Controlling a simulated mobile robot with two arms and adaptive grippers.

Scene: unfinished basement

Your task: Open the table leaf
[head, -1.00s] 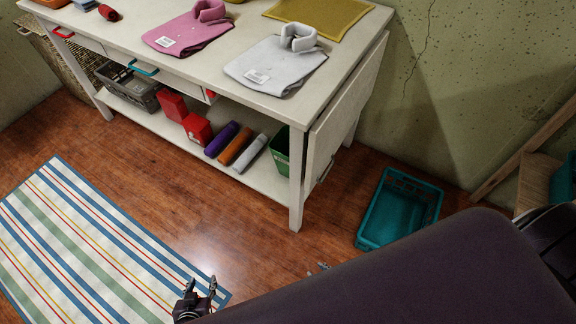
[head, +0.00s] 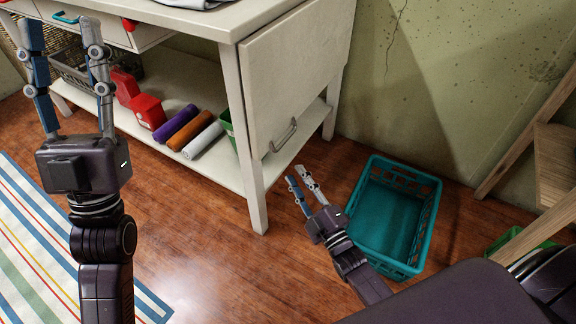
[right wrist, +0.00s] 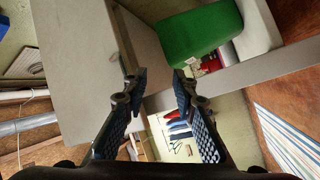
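The white table (head: 222,27) has its leaf (head: 296,68) folded down at the right end, hanging vertically. A curved metal handle (head: 283,136) sits near the leaf's lower edge. My right gripper (head: 297,176) is open and empty, apart from the handle and just below it in the head view. In the right wrist view my right gripper (right wrist: 159,82) shows its two fingers spread, with a pale panel, apparently the leaf (right wrist: 80,60), at the left. My left gripper (head: 62,32) is raised in front of the table's left part, fingers spread and empty.
A teal basket (head: 431,215) stands on the floor right of my right gripper. Red boxes (head: 147,111), rolled items (head: 176,124) and a green bin (head: 227,124) are on the lower shelf. A wooden rack (head: 540,170) stands at right. Floor before the table is clear.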

